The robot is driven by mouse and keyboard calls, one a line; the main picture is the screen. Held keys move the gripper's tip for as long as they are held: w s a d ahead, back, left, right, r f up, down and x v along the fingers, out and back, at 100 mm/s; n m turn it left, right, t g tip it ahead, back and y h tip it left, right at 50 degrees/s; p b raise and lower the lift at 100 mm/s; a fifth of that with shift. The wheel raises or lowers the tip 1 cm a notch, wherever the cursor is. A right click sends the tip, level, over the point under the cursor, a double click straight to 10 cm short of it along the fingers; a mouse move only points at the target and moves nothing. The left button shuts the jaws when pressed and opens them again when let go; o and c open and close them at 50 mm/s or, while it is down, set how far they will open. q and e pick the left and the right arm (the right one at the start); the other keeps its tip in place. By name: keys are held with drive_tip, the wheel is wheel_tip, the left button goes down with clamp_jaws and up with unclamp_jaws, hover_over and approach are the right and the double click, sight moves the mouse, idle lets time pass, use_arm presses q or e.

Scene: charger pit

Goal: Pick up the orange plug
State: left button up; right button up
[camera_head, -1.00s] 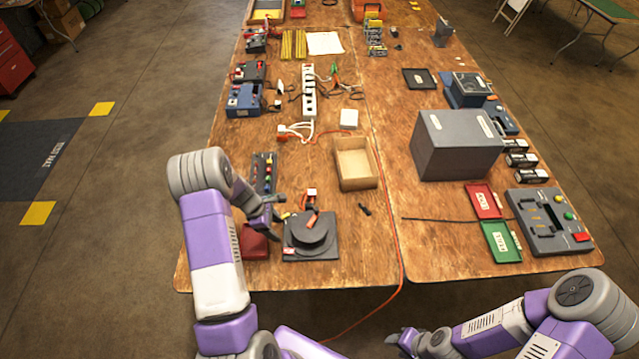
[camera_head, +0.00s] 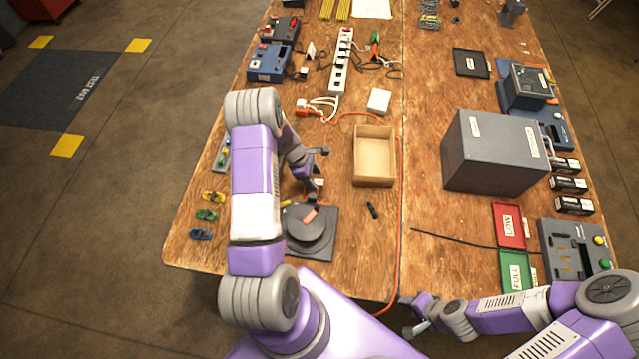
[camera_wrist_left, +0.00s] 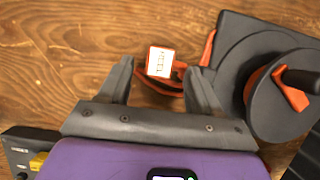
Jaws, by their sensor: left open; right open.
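An orange plug with a white label (camera_wrist_left: 160,62) lies on the wooden table in the left wrist view, between and just beyond the fingertips of my open left gripper (camera_wrist_left: 160,76). Its darker orange part lies beside the label, towards the right finger. In the head view the plug (camera_head: 319,183) shows small beside my left gripper (camera_head: 314,169), partly hidden by it. No contact is visible. My right gripper (camera_head: 408,316) is open and empty off the table's front edge.
A dark round reel on a square base (camera_head: 325,245), with an orange piece on top, stands close to the plug. An open cardboard box (camera_head: 358,155) is to the right. A grey box (camera_head: 495,150) stands further right. An orange cord (camera_head: 398,220) crosses the table.

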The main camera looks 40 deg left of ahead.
sight(317, 182)
use_arm(q)
drive_tip(key=shift+x, duration=1.55)
drive_tip(key=shift+c, duration=0.5)
drive_tip(key=shift+r, duration=0.1)
clamp_jaws()
